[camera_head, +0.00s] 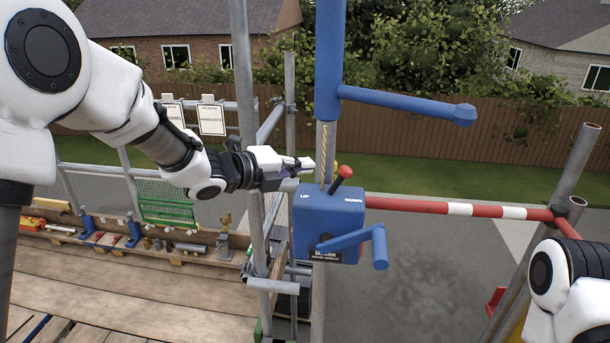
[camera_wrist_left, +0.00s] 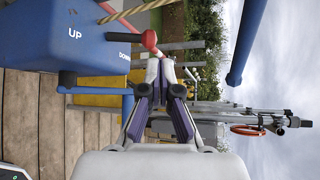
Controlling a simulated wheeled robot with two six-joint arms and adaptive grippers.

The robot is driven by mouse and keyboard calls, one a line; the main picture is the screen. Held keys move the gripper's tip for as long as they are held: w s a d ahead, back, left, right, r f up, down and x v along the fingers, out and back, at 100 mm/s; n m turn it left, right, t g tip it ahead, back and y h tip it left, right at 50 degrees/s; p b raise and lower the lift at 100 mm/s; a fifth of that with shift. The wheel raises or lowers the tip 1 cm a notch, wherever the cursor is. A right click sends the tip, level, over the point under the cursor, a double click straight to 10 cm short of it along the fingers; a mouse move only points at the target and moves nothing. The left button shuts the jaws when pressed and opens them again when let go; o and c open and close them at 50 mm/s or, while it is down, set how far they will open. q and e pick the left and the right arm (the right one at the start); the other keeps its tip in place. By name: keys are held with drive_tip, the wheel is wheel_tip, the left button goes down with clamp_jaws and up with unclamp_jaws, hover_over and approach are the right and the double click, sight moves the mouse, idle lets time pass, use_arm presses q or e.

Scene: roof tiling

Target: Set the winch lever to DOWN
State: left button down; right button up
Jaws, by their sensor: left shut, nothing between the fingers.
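The blue winch box (camera_head: 328,215) is mounted on a scaffold pole, with UP on the left and DOWN on the right of its top. Its lever has a red knob (camera_head: 345,171) and leans right, toward the DOWN side. In the left wrist view the knob (camera_wrist_left: 149,38) stands on the DOWN side of the box (camera_wrist_left: 60,50). My left gripper (camera_head: 308,164) is shut and empty, just left of the knob at about its height. In the wrist view its fingertips (camera_wrist_left: 161,62) are close to the knob; I cannot tell whether they touch. My right gripper is out of view.
A blue crank handle (camera_head: 379,247) sticks out from the box front. A yellow rope (camera_head: 323,168) runs beside the lever. A blue arm (camera_head: 405,102) hangs above, and a red-white bar (camera_head: 450,208) extends right. Scaffold poles (camera_head: 246,90) stand close behind my left wrist.

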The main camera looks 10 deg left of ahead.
use_arm(q)
drive_tip(key=d+r+b+v, duration=0.1)
drive_tip(key=v, duration=0.6)
drive_tip(key=s+d+f+n+g+y, duration=0.1)
drive_tip(key=s+f+n+g+y, duration=0.25)
drive_tip(key=f, duration=1.55)
drive_tip(key=s+f+n+g+h, duration=0.1)
drive_tip(key=s+f+n+g, duration=0.45)
drive_tip(key=f, duration=1.35)
drive_tip(key=s+a+f+n+g+y, duration=0.15)
drive_tip(key=s+f+n, duration=0.35)
drive_tip(key=s, duration=0.5)
drive_tip(key=s+a+f+n+y, duration=0.15)
drive_tip(key=s+f+n, duration=0.25)
drive_tip(key=s+f, duration=0.5)
drive_tip(key=s+a+r+n+g+y, duration=0.1)
drive_tip(key=s+a+n+y, duration=0.3)
drive_tip(key=n, duration=0.7)
drive_tip(key=shift+s+a, duration=0.45)
drive_tip(key=shift+s, duration=0.6)
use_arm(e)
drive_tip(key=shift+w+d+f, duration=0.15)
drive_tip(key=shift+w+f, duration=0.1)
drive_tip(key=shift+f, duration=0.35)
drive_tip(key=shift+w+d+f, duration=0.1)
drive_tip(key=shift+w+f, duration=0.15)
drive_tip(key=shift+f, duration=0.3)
